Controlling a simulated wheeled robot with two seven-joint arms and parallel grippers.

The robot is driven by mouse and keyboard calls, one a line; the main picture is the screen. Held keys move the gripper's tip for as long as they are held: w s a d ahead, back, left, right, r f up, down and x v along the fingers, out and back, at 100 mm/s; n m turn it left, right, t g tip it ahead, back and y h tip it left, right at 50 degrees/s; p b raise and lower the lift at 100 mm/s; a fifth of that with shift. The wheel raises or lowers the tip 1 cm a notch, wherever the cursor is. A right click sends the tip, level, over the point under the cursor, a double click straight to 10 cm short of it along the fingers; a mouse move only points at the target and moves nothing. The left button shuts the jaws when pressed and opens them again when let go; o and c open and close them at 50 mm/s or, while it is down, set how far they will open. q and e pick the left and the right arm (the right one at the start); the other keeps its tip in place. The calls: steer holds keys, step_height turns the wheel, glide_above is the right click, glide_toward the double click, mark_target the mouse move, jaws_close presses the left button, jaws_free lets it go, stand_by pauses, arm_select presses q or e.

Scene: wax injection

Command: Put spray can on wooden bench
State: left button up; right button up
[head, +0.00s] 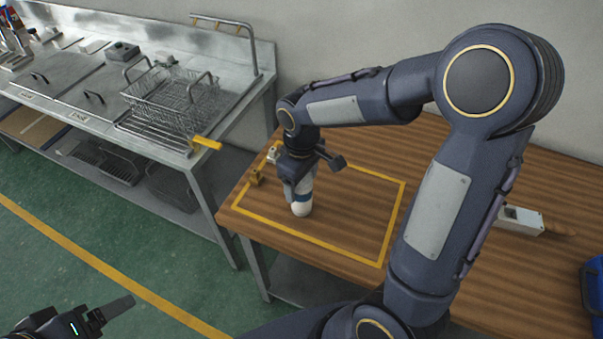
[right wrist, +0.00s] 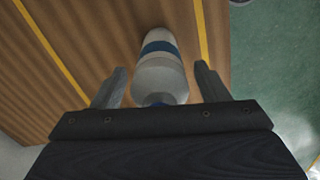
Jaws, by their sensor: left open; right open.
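The spray can (head: 302,207), white with a blue band, is on the wooden bench (head: 340,215), inside the yellow taped rectangle near its left end. My right gripper (head: 303,190) is at the can, its arm reaching over the bench from the right. In the right wrist view the can (right wrist: 160,75) lies between the two open fingers of the right gripper (right wrist: 158,88), with gaps on both sides. The head view hides part of the can behind the gripper. My left gripper (head: 112,312) is open and empty, low at the left above the green floor.
Small brass-coloured and white fittings (head: 257,178) sit at the taped area's left edge. A steel fryer counter with a wire basket (head: 175,100) stands left.

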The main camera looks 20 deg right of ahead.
step_height(320, 180, up, 12)
steer(key=shift+f, duration=0.25)
steer(key=shift+r, duration=0.3)
steer(key=shift+s+d+r, duration=0.1)
steer(key=shift+s+r, duration=0.05)
steer(key=shift+s, duration=0.15)
steer(key=s+f+m+t+y, duration=0.3)
steer(key=s+m+t, duration=0.2)
steer(key=s, duration=1.1)
steer(key=m, duration=0.2)
steer(key=shift+m+t+y, duration=0.3)
steer(key=shift+y, duration=0.1)
steer(key=shift+s, duration=0.1)
